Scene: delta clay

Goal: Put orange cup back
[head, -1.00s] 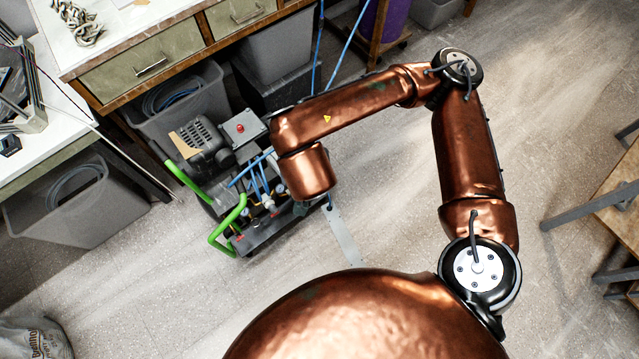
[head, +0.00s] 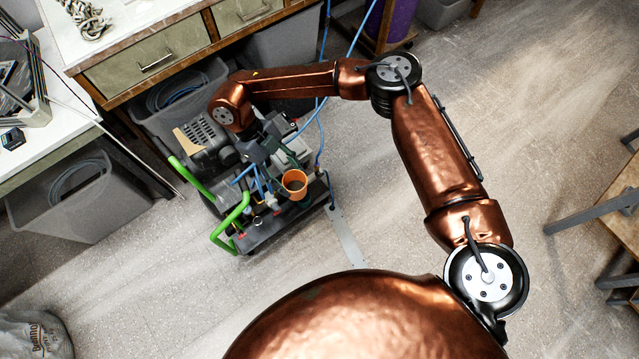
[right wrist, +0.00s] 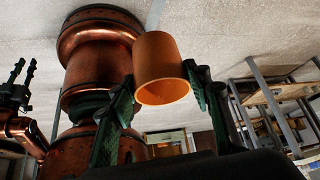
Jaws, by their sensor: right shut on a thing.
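The orange cup (head: 294,184) is held in the air by my right gripper (head: 288,168), and in the head view it appears in front of the green-framed compressor, with its open mouth showing. In the right wrist view the cup (right wrist: 160,68) sits between the two dark green fingers of the right gripper (right wrist: 165,92), which is shut on it. My left gripper is not clearly seen in the head view.
The compressor (head: 207,140) with green handles stands on the floor below the gripper. A workbench with drawers (head: 150,60) is behind it, grey bins (head: 75,205) at left. A wooden table (head: 615,215) stands at right. The middle floor is clear.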

